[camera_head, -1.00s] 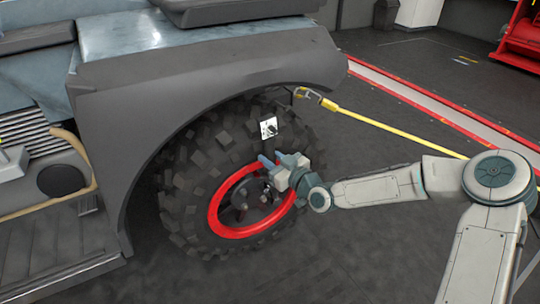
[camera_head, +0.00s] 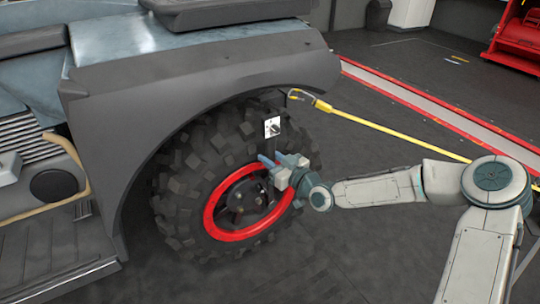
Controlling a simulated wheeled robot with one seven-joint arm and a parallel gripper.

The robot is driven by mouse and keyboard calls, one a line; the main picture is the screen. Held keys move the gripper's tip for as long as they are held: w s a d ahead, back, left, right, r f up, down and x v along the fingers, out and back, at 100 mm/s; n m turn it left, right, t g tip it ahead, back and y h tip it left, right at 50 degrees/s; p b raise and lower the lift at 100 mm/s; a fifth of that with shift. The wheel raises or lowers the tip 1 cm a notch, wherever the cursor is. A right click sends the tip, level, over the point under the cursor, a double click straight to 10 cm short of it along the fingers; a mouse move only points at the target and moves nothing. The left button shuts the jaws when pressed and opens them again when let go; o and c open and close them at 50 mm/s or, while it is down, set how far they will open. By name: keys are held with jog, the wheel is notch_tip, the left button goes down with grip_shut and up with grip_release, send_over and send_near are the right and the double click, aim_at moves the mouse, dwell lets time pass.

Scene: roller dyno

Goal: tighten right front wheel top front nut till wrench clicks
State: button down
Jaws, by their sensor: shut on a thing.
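The right front wheel (camera_head: 205,180) is a black knobbly tyre with a red rim (camera_head: 222,234) under the grey fender. Its dark hub (camera_head: 240,203) shows inside the rim; the single nuts are too small to tell apart. My gripper (camera_head: 272,162) is at the upper right of the rim, shut on a dark tool, which I take for the wrench (camera_head: 270,140). The tool stands roughly upright with a small white plate at its upper end. Its lower end is hidden behind my gripper, so I cannot tell whether it touches a nut.
The vehicle's grey fender (camera_head: 150,110) overhangs the wheel. A yellow strap (camera_head: 390,130) runs from near the tyre's top toward the right. A red-edged floor rail (camera_head: 430,100) crosses behind it. The floor below my arm is clear.

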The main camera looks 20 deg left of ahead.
jog(key=shift+w+d, duration=0.15)
jog(key=shift+w, duration=0.1)
jog(key=shift+w+d+m, duration=0.45)
jog(key=shift+w+m, duration=0.05)
jog(key=shift+w+d+f+m, duration=0.1)
jog(key=shift+w+d+m, duration=0.5)
jog(key=shift+w+d, duration=0.25)
dwell(1.7)
jog(key=shift+a, duration=0.15)
jog(key=shift+s+a+n, duration=0.7)
jog(key=shift+s+a, duration=0.15)
jog(key=shift+s, duration=0.15)
jog(key=shift+s+a+b, duration=0.15)
jog(key=shift+s+b, duration=0.05)
jog(key=shift+b, duration=0.1)
jog(key=shift+s+v, duration=0.25)
jog(key=shift+v, duration=1.7)
jog(key=shift+s, duration=0.1)
